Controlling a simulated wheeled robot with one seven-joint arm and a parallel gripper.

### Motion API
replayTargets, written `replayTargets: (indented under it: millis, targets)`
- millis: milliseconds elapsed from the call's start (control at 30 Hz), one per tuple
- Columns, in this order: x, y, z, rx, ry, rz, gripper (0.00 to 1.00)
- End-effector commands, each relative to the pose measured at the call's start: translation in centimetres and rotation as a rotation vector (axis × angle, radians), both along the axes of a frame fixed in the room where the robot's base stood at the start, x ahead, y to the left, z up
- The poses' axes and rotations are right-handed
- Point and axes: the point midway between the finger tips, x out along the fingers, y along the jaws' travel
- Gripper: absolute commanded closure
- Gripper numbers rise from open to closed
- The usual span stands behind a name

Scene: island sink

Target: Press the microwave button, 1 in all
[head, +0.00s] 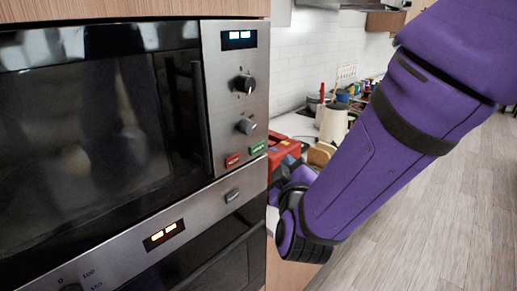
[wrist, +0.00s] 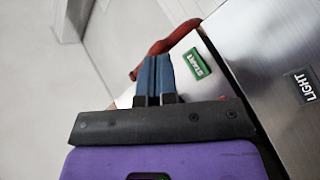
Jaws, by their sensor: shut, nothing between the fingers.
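The microwave (head: 100,120) is built into the cabinet at the left of the head view, its door closed. Its steel control panel (head: 228,85) carries a lit display, two dark knobs, a red button (head: 232,161) and a green start button (head: 258,148). The green START button also shows in the wrist view (wrist: 195,64), just right of my fingertips. My gripper (wrist: 158,58) is shut and empty, its blue fingers together. The fingertips look apart from the button, though the depth gap is hard to judge. In the head view my gripper is hard to make out beside the panel's right edge.
An oven with a lit display (head: 164,235) and a LIGHT button (head: 232,195) sits below the microwave; that button also shows in the wrist view (wrist: 302,87). A red object (head: 284,148) and a pale container (head: 333,122) stand on the counter behind. The floor at right is clear.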

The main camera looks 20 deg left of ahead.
Motion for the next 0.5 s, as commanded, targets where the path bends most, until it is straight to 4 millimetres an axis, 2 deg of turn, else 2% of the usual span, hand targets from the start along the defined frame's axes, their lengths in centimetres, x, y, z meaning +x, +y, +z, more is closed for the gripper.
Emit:
replayTargets:
  millis: [200,500]
  targets:
    - [1.0,2.6,-0.1,0.0,0.001,0.002,1.0]
    - [1.9,4.6,0.0,-0.002,0.001,0.001,1.0]
